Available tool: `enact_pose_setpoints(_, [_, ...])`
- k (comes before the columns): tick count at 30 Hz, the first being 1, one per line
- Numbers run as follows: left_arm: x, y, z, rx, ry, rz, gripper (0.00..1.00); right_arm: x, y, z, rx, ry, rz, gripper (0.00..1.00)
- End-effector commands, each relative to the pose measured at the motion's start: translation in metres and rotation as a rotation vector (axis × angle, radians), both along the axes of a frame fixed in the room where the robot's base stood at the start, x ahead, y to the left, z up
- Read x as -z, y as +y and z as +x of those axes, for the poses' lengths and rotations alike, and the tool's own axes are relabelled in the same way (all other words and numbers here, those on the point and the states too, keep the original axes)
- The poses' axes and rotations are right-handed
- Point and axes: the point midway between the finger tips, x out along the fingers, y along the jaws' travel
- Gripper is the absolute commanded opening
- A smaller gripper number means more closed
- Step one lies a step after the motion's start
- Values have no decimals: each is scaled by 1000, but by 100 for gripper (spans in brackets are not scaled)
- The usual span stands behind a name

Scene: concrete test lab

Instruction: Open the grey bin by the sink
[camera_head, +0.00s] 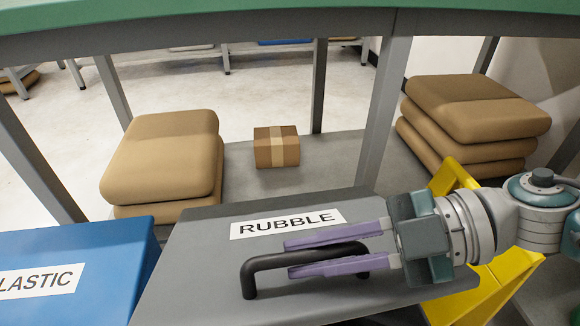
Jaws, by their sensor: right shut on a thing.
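The grey bin (200,268) stands in the lower middle with its lid down. A white label reading "RUBBLE" (288,223) lies on the lid, and a black bar handle (262,264) rises from it. My right gripper (290,256) comes in from the right. Its two purple fingers lie on either side of the handle's bar and are shut on it. The bin's lower front is cut off by the frame. My left gripper does not show. No sink shows in this view.
A blue bin (100,245) with a label ending in "LASTIC" stands at the left. A yellow object (500,285) is behind my right arm. A green-topped table (200,12) spans the top; its lower shelf holds brown sacks (165,155) and a cardboard box (276,147).

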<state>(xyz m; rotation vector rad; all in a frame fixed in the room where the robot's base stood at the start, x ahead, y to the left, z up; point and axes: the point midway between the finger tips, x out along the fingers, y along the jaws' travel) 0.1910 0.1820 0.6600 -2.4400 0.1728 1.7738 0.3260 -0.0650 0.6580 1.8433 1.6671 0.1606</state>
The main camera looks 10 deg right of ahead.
Motion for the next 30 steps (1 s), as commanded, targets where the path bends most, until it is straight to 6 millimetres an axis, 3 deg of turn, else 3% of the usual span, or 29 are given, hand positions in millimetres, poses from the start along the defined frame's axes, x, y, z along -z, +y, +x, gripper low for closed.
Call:
enact_pose_setpoints(1, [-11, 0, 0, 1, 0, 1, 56, -13, 0, 7, 0, 26, -1, 0])
enact_pose_setpoints(9, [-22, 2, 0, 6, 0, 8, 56, -32, 0, 27, 2, 150, 1, 0])
enact_pose_setpoints(26, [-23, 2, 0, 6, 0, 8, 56, -36, 0, 33, 2, 193, 2, 0])
enact_pose_setpoints(27, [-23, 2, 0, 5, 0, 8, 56, -36, 0, 33, 2, 193, 2, 20])
enact_pose_setpoints(30, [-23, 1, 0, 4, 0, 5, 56, -36, 0, 33, 2, 193, 2, 31])
